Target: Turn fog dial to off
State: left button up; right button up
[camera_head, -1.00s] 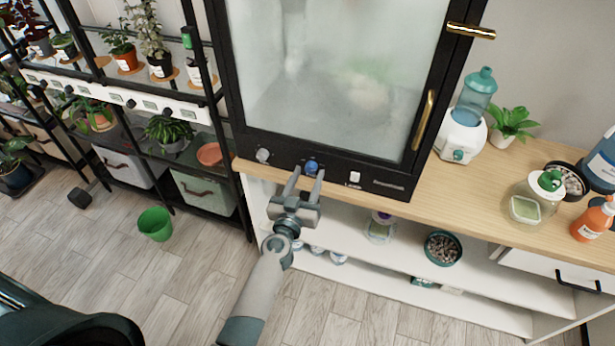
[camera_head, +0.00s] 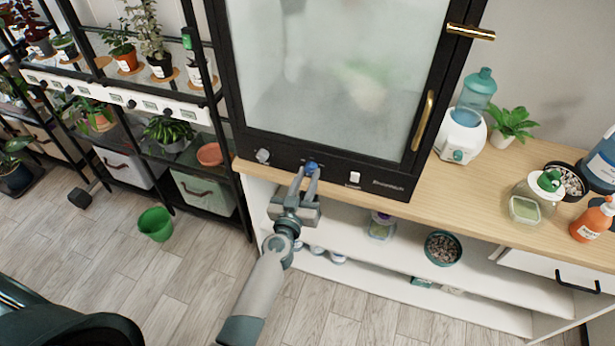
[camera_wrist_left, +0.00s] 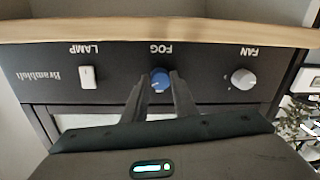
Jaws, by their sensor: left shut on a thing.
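The blue fog dial (camera_head: 311,167) sits on the black control panel (camera_head: 335,178) below the cabinet's misted glass door (camera_head: 335,80). My left gripper (camera_head: 305,178) reaches up to the panel and is shut on the dial. In the left wrist view, the blue dial (camera_wrist_left: 160,79) shows between the two fingertips (camera_wrist_left: 158,84), under an upside-down FOG label. The fingers hide part of the dial's sides, and I cannot read its setting. My right gripper does not show.
A white fan knob (camera_head: 263,155) and a white lamp switch (camera_head: 355,177) flank the dial. A humidifier (camera_head: 462,125) stands right of the cabinet on the wooden top. A plant rack stands left, with a green pot (camera_head: 155,224) on the floor.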

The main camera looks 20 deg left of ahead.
pick_arm(q)
jog(key=shift+r+n+p, duration=0.1)
jog(key=shift+n+p, duration=0.2)
jog(key=shift+n, duration=0.5)
jog(key=n+p, duration=0.1)
jog(key=n, duration=0.6)
jog(key=shift+n+p, duration=0.4)
jog(key=n, duration=0.3)
jog(key=shift+n+h, duration=0.3)
jog(key=shift+h, duration=0.1)
jog(key=n, duration=0.3)
jog(key=shift+g, duration=0.3)
jog(key=n, duration=0.4)
jog(key=shift+h, duration=0.3)
jog(key=n, duration=0.6)
jog(key=shift+a+r+b, duration=0.1)
jog(key=shift+a+b, duration=0.05)
jog(key=shift+b, duration=0.2)
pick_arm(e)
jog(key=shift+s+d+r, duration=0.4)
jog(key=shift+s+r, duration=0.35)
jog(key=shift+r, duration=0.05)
pick_arm(q)
jog(key=shift+n, duration=0.3)
jog(key=o, duration=1)
